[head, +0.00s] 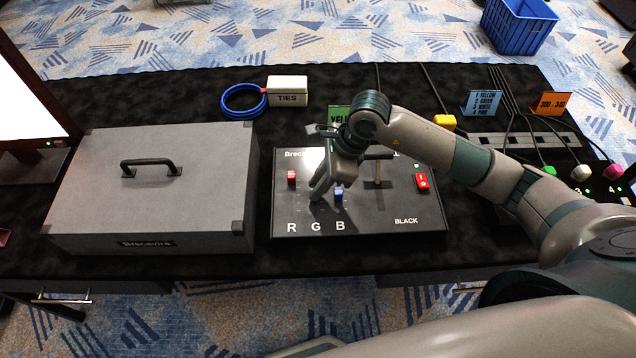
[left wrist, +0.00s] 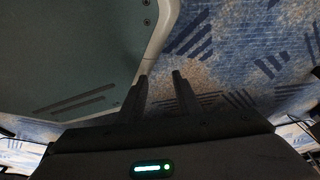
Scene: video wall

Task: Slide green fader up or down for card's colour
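The black control box (head: 360,222) stands on the table with slots marked R, G and B. The red fader (head: 292,177) is high in its slot and the blue fader (head: 338,194) sits lower. My right gripper (head: 316,196) points down at the G slot between them. It covers most of the green fader, so I cannot tell whether its fingers grip it. The green card (head: 338,113) behind the box reads "YELL", the rest hidden by my right arm. My left gripper (left wrist: 160,80) has its fingers apart with nothing between them, over the carpet.
A black T-shaped lever (head: 379,170) and a red switch (head: 422,183) are on the box, right of my gripper. A grey case (head: 150,190) stands close on the left. A TIES box (head: 288,84) and blue cable coil (head: 240,101) lie behind.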

